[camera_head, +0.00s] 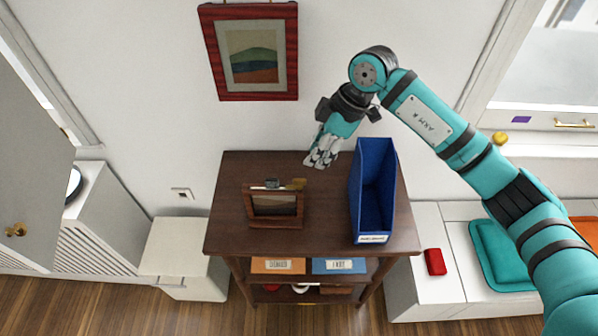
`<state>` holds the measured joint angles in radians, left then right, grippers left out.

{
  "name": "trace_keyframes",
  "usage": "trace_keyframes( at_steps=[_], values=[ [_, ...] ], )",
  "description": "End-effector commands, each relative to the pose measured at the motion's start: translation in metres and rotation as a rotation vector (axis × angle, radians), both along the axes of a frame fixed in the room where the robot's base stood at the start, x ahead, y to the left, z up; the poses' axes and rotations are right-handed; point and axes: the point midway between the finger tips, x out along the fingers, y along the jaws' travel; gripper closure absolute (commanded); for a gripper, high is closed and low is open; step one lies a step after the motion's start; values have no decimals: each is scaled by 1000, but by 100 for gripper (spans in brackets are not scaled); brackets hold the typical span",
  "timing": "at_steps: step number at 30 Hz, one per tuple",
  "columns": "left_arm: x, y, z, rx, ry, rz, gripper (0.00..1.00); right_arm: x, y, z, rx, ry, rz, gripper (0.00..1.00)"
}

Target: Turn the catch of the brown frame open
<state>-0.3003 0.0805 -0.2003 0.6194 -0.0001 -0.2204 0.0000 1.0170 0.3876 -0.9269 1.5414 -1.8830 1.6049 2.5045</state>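A small brown frame (274,222) stands on the dark wooden table, left of its middle. Along its top edge there is a grey piece (271,183) and a small brass-coloured piece (297,184); which one is the catch, and how far it is turned, is too small to tell. My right gripper (318,162) hangs above the back of the table, up and to the right of the brown frame and apart from it. Its fingers point down and look close together; whether they are shut is unclear. My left gripper is not in view.
A tall blue open holder (374,200) with a white label stands on the table (332,232), right of the frame. A red-framed picture (252,97) hangs on the wall behind. Labelled orange (278,265) and blue (338,266) pieces lie on the shelf below.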

Motion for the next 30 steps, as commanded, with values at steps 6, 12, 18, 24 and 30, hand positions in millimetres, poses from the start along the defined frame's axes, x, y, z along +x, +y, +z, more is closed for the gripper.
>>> trace_keyframes(
  at_steps=[6,12,18,24,30],
  values=[
    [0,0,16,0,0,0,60,-2,19,-43,0,5,1,68],
    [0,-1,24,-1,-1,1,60,-1,33,-75,1,2,1,68],
    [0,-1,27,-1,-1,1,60,0,38,-91,1,1,1,68],
    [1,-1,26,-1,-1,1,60,0,39,-94,1,-2,1,68],
    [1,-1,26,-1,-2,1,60,0,39,-94,2,-1,2,80]
  ],
)
